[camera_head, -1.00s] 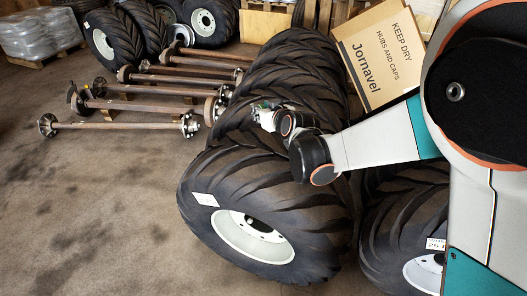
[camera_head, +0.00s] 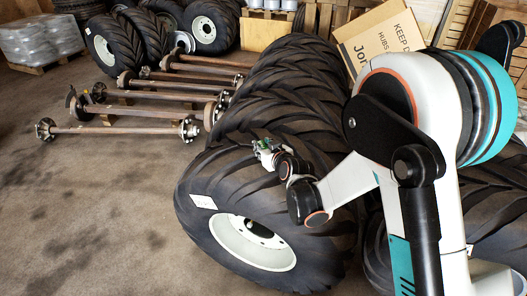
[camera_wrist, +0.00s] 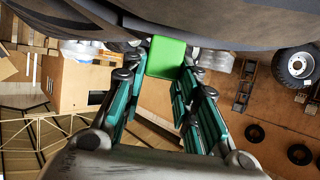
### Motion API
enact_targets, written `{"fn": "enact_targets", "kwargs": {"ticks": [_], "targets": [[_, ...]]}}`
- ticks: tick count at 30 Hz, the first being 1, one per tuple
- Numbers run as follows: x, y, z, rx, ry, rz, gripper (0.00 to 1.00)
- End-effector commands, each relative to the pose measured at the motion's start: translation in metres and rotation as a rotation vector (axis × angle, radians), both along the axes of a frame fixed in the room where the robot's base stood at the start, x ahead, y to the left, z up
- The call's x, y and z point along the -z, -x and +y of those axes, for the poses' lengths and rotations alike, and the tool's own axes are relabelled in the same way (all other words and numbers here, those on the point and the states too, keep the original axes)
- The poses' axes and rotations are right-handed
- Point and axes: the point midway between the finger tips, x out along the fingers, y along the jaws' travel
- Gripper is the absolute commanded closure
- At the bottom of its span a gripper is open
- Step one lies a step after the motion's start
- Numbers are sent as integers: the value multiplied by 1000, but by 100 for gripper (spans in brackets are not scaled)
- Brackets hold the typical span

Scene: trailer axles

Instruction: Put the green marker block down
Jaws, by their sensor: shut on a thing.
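The green marker block (camera_wrist: 166,57) sits between the fingertips of my gripper (camera_wrist: 163,75) in the wrist view, with a dark tire (camera_wrist: 230,22) close beyond it. The gripper is shut on the block. In the head view my gripper (camera_head: 266,150) is small, over the tread of the nearest big tractor tire (camera_head: 215,172). Only a hint of green shows there. Whether the block touches the tire cannot be told.
Several big tires (camera_head: 290,75) stand in a row behind the nearest one. Rusty axles (camera_head: 118,129) lie at the left. A cardboard box (camera_head: 375,38) stands behind my arm. The concrete floor (camera_head: 85,215) at the front left is clear.

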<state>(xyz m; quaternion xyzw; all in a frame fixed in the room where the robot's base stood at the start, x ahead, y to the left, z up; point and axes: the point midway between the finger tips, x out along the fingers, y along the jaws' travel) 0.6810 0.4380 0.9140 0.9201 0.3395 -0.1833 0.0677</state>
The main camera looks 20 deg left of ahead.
Motion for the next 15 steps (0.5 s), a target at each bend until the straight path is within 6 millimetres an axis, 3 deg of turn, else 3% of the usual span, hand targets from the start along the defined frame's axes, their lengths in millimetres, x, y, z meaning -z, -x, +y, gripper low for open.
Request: {"fn": "enact_targets", "kwargs": {"ticks": [11, 12, 14, 15], "targets": [[6, 0, 0, 0, 0, 0, 96], [6, 0, 0, 0, 0, 0, 65], [5, 0, 0, 0, 0, 0, 52], [5, 0, 0, 0, 0, 0, 52]]}}
